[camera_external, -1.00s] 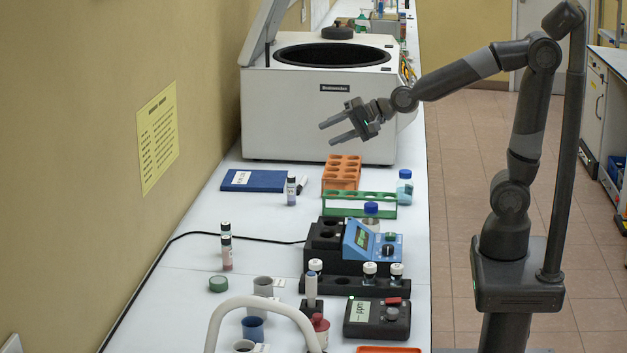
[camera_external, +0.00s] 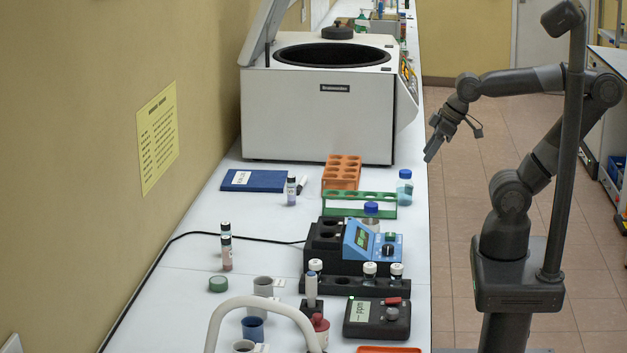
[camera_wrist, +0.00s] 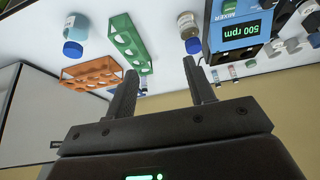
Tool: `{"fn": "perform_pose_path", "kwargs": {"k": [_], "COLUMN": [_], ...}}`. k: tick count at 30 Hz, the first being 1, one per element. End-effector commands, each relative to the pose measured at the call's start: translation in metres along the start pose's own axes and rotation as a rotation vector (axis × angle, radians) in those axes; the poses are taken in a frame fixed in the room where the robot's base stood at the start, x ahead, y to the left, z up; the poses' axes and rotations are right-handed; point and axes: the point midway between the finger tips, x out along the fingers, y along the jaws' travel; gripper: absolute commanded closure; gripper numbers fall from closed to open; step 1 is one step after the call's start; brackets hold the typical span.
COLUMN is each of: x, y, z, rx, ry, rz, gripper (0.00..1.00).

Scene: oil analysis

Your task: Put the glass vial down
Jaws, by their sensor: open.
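Several small capped glass vials stand upright on the white bench; I cannot tell which one the task means. One vial (camera_external: 291,191) with a dark cap stands beside the blue binder. Another vial (camera_external: 226,253) with a pinkish lower part stands at the left, with a second dark-capped one (camera_external: 225,230) close to it. My gripper (camera_external: 448,143) is open and empty, off the bench's right edge and apart from every vial. In the wrist view its two fingers (camera_wrist: 160,75) are spread with nothing between them.
An orange rack (camera_external: 341,172), a green rack (camera_external: 335,208) and a blue-capped bottle (camera_external: 405,188) stand in front of the open-lidded centrifuge (camera_external: 310,115). A blue mixer (camera_external: 372,243) and a dark vial block (camera_external: 342,287) are nearer. Bare bench (camera_external: 180,285) shows at the left.

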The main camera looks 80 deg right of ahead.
Motion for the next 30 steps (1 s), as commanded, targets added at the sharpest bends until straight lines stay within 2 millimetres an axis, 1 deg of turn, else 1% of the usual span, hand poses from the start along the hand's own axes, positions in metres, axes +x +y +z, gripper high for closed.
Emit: {"fn": "perform_pose_path", "kwargs": {"k": [6,8,11,20,26,30], "x": [0.002,0.004,0.013,0.050,0.078,0.099], "y": [0.002,0.006,0.018,0.071,0.104,0.122], "z": [-0.002,-0.005,-0.013,-0.056,-0.092,-0.120], "rx": [-0.012,-0.038,-0.115,-0.474,-0.727,-0.910], "ry": [-0.009,-0.027,-0.082,-0.320,-0.485,-0.602], "rz": [0.008,0.026,0.078,0.302,0.448,0.550], "gripper": [0.51,0.51,0.51,0.51,0.51,0.51]}}
